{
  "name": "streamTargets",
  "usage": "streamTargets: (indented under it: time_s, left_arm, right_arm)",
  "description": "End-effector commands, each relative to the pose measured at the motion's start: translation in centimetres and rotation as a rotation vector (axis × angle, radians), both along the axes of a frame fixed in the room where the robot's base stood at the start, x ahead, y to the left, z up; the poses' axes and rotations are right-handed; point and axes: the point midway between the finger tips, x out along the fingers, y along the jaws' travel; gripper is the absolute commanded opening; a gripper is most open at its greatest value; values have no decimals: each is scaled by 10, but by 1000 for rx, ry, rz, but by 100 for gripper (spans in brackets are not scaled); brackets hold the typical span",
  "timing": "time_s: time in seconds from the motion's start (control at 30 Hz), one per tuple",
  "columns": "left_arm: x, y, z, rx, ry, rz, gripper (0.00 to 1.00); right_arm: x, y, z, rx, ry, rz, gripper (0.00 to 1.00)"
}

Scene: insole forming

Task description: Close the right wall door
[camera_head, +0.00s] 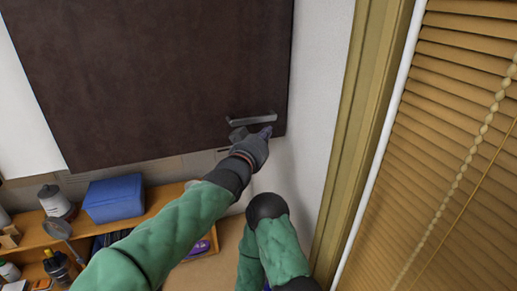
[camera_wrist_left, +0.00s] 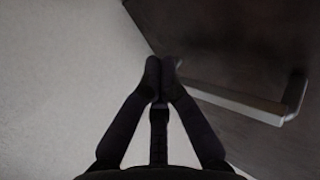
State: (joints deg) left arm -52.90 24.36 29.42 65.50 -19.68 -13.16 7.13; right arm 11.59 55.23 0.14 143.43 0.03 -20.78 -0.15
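The dark brown wall door (camera_head: 150,75) fills the upper left of the head view. Its grey bar handle (camera_head: 252,118) is near the lower right corner. My left gripper (camera_head: 268,132) is just below the handle, by that corner. In the left wrist view, the left fingertips (camera_wrist_left: 160,66) are together with nothing visible between them, in front of the door's edge. The handle (camera_wrist_left: 238,101) lies to their right, outside the fingers. Whether the fingertips touch the door is unclear. My right arm shows low in the head view, but its gripper is not visible.
A wooden shelf (camera_head: 165,194) below the door holds a blue box (camera_head: 114,198), a jar (camera_head: 56,202) and other small items. White wall lies right of the door, then a wooden frame (camera_head: 358,130) and slatted blinds (camera_head: 445,140).

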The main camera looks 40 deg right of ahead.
Motion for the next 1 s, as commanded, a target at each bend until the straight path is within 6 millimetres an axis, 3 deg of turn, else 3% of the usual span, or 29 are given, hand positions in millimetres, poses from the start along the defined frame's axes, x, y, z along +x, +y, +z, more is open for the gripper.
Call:
streamTargets:
  time_s: [0.5, 1.0]
  left_arm:
    - [-39, 49, -4, 8, 1, -6, 0]
    - [-43, 55, -5, 10, 1, -6, 0]
  right_arm:
    - [0, 0, 0, 0, 0, 0, 99]
    - [0, 0, 0, 0, 0, 0, 99]
